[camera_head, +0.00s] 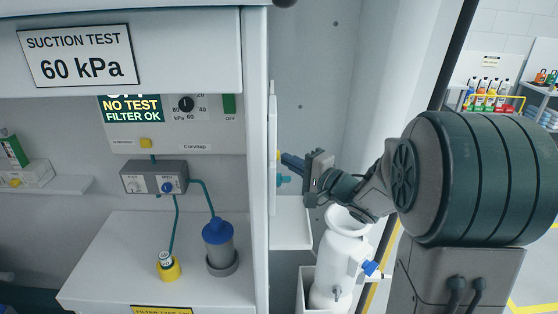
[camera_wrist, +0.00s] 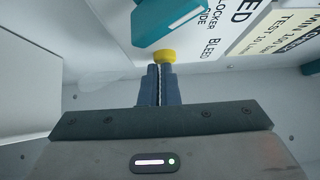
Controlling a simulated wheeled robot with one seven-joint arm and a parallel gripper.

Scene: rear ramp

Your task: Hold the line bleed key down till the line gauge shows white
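My gripper (camera_wrist: 158,72) is shut, its two blue fingers together with only a thin line between them. In the wrist view a yellow round key (camera_wrist: 165,56) sits right at the fingertips, beside a label reading "BLEED" (camera_wrist: 212,50). I cannot tell whether the fingertips touch it or press it. In the head view my gripper (camera_head: 284,160) points left at the narrow side of the white cabinet wall, which hides the key. No gauge marked as the line gauge shows clearly in either view.
A teal part (camera_wrist: 172,20) hangs close above the key. A white canister (camera_head: 340,262) stands below my arm. To the left are a suction panel (camera_head: 165,140) with a dial (camera_head: 185,103), a grey valve block (camera_head: 153,178), and a small gauge in a yellow holder (camera_head: 167,267).

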